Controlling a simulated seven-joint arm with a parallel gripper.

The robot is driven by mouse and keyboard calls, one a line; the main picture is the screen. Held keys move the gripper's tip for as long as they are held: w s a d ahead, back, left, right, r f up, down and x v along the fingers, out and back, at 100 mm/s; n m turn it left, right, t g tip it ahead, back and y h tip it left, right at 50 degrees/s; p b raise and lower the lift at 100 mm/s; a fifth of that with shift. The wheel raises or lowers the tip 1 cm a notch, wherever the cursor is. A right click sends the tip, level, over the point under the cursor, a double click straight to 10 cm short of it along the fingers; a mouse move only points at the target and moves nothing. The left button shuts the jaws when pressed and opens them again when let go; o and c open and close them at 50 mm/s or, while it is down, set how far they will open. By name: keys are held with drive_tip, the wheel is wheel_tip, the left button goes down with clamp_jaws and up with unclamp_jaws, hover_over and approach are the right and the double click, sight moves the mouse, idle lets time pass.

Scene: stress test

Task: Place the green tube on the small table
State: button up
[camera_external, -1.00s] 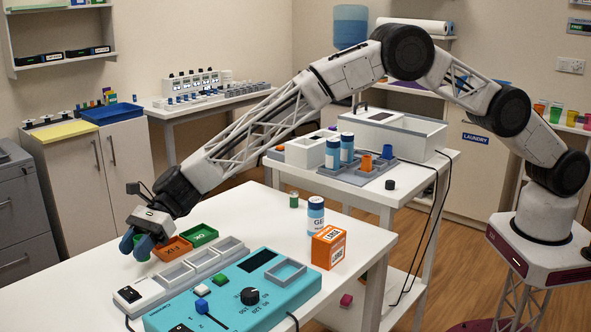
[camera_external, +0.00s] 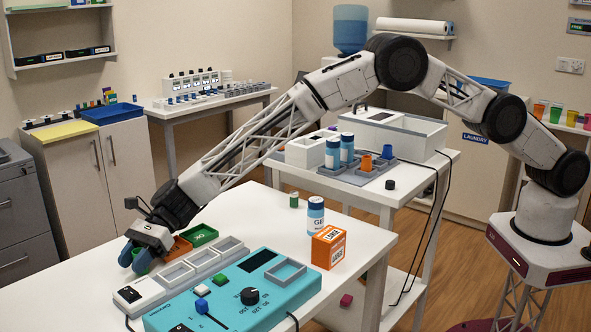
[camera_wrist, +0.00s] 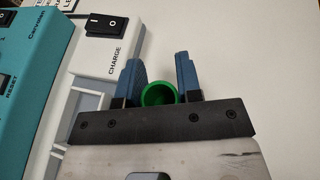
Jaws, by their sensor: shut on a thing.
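A second white table (camera_external: 433,172) stands behind on the right. A small green cylinder (camera_external: 294,201) stands at the front table's back edge.
Orange and green trays (camera_external: 200,235) lie close by my gripper. A teal device (camera_external: 290,297) and a white charger strip (camera_external: 140,296) cover the table's middle. A blue-white bottle (camera_external: 315,214) and an orange box (camera_external: 328,248) stand to the right.

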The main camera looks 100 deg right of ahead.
drive_tip(key=shift+f, duration=0.15)
drive_tip(key=o, duration=0.9)
drive_tip(key=shift+v, duration=6)
